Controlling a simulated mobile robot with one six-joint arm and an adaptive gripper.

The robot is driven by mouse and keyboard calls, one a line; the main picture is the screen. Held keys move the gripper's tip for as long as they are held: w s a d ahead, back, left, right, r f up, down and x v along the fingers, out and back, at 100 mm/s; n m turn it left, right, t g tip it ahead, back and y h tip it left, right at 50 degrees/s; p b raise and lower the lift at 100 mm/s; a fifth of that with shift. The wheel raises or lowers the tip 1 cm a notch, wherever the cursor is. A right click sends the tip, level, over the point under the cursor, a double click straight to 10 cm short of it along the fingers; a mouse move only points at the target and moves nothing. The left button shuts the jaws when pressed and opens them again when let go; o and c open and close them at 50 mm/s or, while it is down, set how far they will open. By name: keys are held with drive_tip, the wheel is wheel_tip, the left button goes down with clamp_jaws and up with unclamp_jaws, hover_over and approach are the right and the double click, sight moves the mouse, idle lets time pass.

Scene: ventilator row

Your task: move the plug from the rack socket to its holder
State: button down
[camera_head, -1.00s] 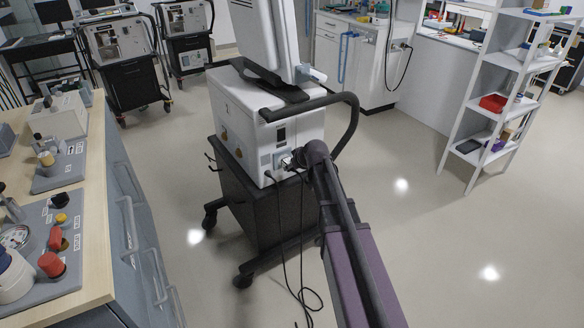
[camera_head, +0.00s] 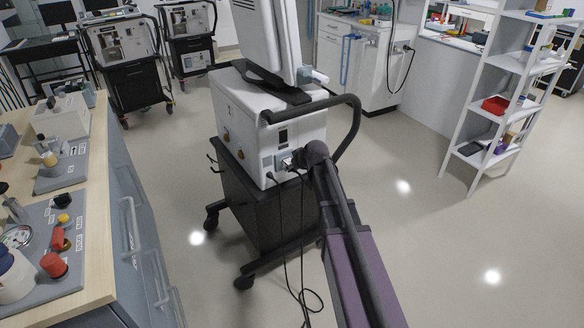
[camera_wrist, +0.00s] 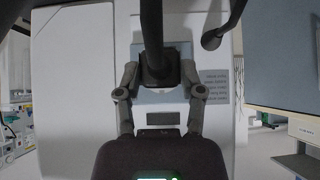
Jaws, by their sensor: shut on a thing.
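The dark plug (camera_wrist: 160,70) sits between the fingers of my gripper (camera_wrist: 160,88) in the wrist view, with its thick cable rising over the picture. My gripper is shut on it. Behind the plug is a pale blue plate (camera_wrist: 150,97) on a white housing. In the head view my gripper (camera_head: 294,161) is at the lower right of the white ventilator housing (camera_head: 240,110), close against a light plate (camera_head: 281,161). I cannot tell whether the plug is seated in the plate or just in front of it. The plug's front end is hidden.
The ventilator stands on a dark wheeled cart (camera_head: 260,215); cables hang to the floor. A black handle (camera_head: 352,120) curves close above my arm. A bench (camera_head: 100,215) is at left, a white shelf (camera_head: 500,100) at right. The floor between cart and shelf is clear.

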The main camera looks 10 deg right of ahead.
drive_tip(key=shift+w, duration=0.15)
drive_tip(key=shift+c, duration=0.7)
unclamp_jaws()
